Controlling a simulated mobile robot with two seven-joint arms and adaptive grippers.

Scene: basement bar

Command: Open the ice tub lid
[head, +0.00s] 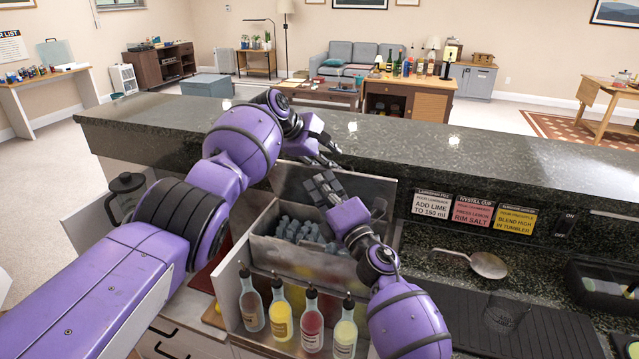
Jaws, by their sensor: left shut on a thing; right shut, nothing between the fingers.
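The ice tub (262,252) is a metal bin set in the counter, with bluish ice cubes (300,229) showing inside. Its metal lid (291,184) stands raised, roughly upright, at the back of the tub near the raised bar ledge. My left gripper (326,160) is at the lid's top edge and is shut on it; the arm hides part of the grip. My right gripper (322,188) is shut and empty, in front of the lid and above the tub.
Several bottles with pour spouts (282,318) stand in a rack in front of the tub. Recipe cards (471,211), a strainer (487,264), a clear glass (505,312) and a black caddy (603,290) are at right. The granite ledge (480,150) is clear.

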